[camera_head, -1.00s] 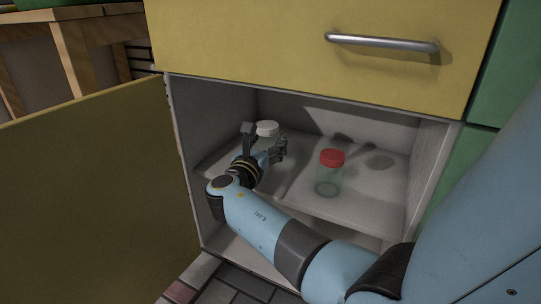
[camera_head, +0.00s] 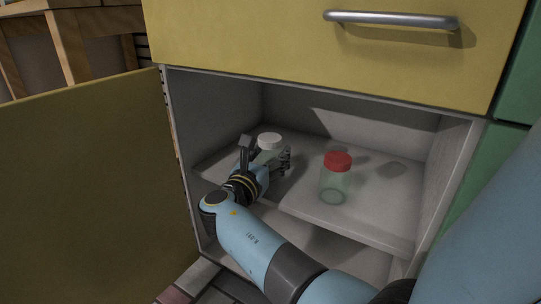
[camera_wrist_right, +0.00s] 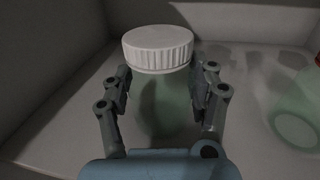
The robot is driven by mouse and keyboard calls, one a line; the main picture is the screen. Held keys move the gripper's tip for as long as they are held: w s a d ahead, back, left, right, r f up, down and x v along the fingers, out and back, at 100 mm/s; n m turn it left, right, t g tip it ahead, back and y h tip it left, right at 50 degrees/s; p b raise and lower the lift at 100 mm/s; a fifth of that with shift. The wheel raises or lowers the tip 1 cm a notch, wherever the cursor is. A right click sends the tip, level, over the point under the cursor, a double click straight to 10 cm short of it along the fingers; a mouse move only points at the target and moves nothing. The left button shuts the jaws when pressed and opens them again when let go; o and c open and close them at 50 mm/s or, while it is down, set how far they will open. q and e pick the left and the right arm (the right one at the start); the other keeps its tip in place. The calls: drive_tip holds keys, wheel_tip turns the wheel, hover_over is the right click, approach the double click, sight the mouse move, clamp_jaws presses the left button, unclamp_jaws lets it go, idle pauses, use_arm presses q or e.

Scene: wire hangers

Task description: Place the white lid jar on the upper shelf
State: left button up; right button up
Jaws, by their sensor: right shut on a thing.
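The white lid jar (camera_head: 270,142) has a ribbed white lid and a clear greenish body. It stands upright at the left of the upper shelf (camera_head: 335,220) inside the cabinet. My right gripper (camera_head: 265,153) reaches in from the front and is shut on the jar's body, below the lid. In the right wrist view the two fingers (camera_wrist_right: 160,90) flank the body of the white lid jar (camera_wrist_right: 158,48). I cannot tell whether the jar's base touches the shelf. My left gripper is not in view.
A red lid jar (camera_head: 337,177) stands on the same shelf to the right, apart from my gripper. The yellow door (camera_head: 85,190) is open at the left. A yellow drawer front (camera_head: 270,40) with a metal handle (camera_head: 392,18) is above the opening.

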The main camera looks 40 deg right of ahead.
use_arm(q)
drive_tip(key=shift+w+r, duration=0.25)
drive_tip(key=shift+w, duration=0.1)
use_arm(e)
drive_tip(key=shift+f, duration=0.1)
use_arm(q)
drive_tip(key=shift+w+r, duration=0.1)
use_arm(e)
drive_tip(key=o, duration=1.4)
